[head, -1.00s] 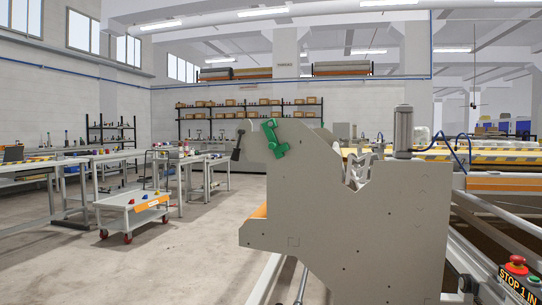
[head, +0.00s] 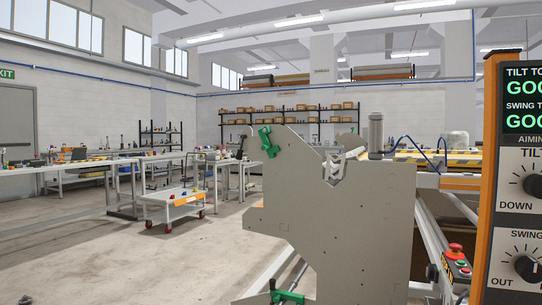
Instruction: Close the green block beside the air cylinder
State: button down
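A green block (head: 268,141) sits at the upper left corner of a big grey side plate (head: 345,235), standing tilted on its edge. The air cylinder (head: 376,135) stands upright on the plate's top at the right, across a notch from the green block. A pale jagged mechanism (head: 336,166) lies in the notch between them. A second green part (head: 286,297) shows low at the picture's bottom edge, partly cut off, by a grey bar. My gripper is not in view.
A control panel (head: 520,180) with an orange edge stands close at the right; its display reads "GOO", cut off. A red stop button (head: 455,251) is beside it. A wheeled cart (head: 172,207) and workbenches stand left.

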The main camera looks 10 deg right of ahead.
aim_at(272, 150)
jog(key=i+j, duration=0.1)
jog(key=j, duration=0.3)
jog(key=i+j, duration=0.1)
jog(key=j, duration=0.25)
jog(key=i+j, duration=0.25)
jog(key=j, duration=0.15)
jog(key=i+j, duration=0.2)
jog(key=j, duration=0.2)
jog(key=i+j, duration=0.25)
jog(key=j, duration=0.15)
jog(key=i+j, duration=0.25)
jog(key=j, duration=0.15)
